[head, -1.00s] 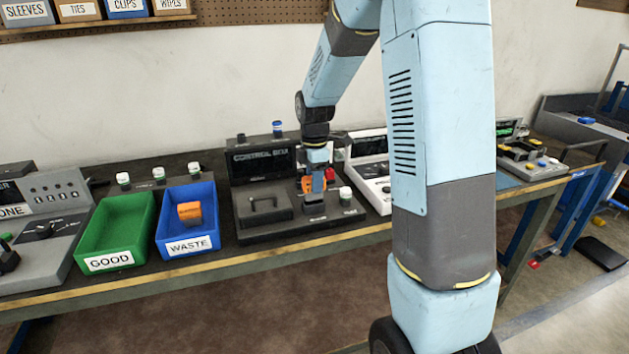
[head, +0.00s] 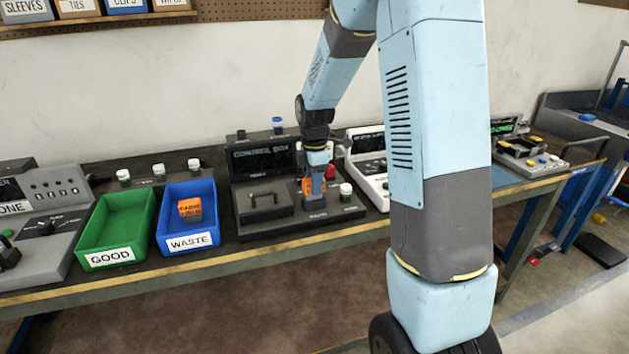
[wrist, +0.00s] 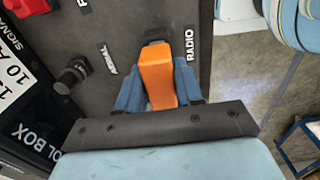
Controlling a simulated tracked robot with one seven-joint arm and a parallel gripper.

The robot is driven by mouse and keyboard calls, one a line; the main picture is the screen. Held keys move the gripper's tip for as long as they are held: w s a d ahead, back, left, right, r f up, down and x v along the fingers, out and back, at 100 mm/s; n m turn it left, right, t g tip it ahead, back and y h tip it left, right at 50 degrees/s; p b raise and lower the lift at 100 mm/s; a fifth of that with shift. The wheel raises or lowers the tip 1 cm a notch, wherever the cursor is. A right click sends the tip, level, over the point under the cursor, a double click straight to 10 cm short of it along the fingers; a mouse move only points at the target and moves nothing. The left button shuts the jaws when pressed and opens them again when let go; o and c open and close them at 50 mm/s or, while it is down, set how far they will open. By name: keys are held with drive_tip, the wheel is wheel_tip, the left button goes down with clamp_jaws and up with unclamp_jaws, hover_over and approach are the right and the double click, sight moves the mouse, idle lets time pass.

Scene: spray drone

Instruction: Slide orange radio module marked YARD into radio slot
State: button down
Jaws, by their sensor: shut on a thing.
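An orange module (wrist: 157,72) sits between the two fingers of my gripper (wrist: 158,90) in the wrist view. My gripper is shut on it. The module's far end is at the dark radio slot (wrist: 154,42), beside the white RADIO label (wrist: 190,44); I cannot tell how deep it sits. The face with any marking is hidden from me. In the head view my gripper (head: 313,190) is over the right part of the control box (head: 290,222), and a bit of orange shows beside the fingers.
A second orange module (head: 189,208) lies in the blue WASTE bin (head: 190,243). The green GOOD bin (head: 112,258) is empty. A black knob (wrist: 72,75) and a red part (wrist: 27,7) stand on the panel. A white-capped part (head: 345,189) is close right of my gripper.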

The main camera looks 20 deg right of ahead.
drive_tip(key=shift+f, duration=1.15)
drive_tip(key=c, duration=0.6)
unclamp_jaws()
drive_tip(key=shift+c, duration=0.2)
drive_tip(key=shift+r, duration=0.1)
wheel_tip(320, 180, up, 14)
drive_tip(key=shift+f, duration=0.2)
drive_tip(key=s+r+m+t, duration=0.2)
drive_tip(key=s+r+m, duration=0.2)
drive_tip(key=s+m, duration=0.5)
drive_tip(key=s+r+m+t, duration=0.3)
drive_tip(key=s+m, duration=0.6)
drive_tip(key=s, duration=1)
wheel_tip(320, 180, up, 2)
drive_tip(key=shift+r+t, duration=0.15)
drive_tip(key=shift+t, duration=0.15)
